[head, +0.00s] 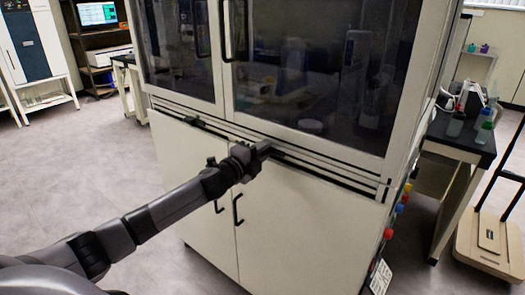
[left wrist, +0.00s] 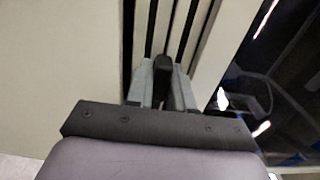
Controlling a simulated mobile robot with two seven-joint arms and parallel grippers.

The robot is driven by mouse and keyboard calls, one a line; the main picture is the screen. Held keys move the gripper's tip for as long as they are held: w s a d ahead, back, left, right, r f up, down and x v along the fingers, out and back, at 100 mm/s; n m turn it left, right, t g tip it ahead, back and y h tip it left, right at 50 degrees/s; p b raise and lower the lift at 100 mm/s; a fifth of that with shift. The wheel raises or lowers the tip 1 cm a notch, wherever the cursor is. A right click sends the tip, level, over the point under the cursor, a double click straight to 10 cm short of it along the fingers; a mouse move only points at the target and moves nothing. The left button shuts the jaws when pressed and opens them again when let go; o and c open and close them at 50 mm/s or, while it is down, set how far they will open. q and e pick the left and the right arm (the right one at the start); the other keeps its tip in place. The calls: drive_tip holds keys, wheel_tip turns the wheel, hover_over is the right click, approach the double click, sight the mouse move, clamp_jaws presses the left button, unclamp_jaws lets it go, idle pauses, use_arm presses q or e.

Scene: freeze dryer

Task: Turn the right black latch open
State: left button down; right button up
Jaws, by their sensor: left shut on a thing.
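My left gripper (head: 262,149) reaches the slotted rail (head: 325,172) across the front of the white cabinet, just below the glass doors. In the left wrist view, its two grey fingers (left wrist: 162,92) are shut on the right black latch (left wrist: 163,68), with one finger on each side. The latch lies roughly in line with the dark slots of the rail. In the head view the gripper hides most of this latch. Another black latch (head: 194,121) sits on the rail farther left. My right gripper is not in view.
Lower cabinet doors with black handles (head: 237,208) are below the gripper. Glass doors (head: 310,75) are above it. A black-topped bench (head: 455,135) with bottles stands to the right, near a platform scale (head: 490,245). The floor (head: 90,165) at left is clear.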

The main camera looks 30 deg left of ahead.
use_arm(q)
drive_tip(key=c, duration=1.1)
unclamp_jaws()
drive_tip(key=shift+s+a+b, duration=0.15)
drive_tip(key=shift+s+b, duration=0.05)
drive_tip(key=shift+s, duration=1.6)
drive_tip(key=shift+s+a+b, duration=0.1)
drive_tip(key=shift+s+b, duration=0.1)
drive_tip(key=shift+s, duration=1.55)
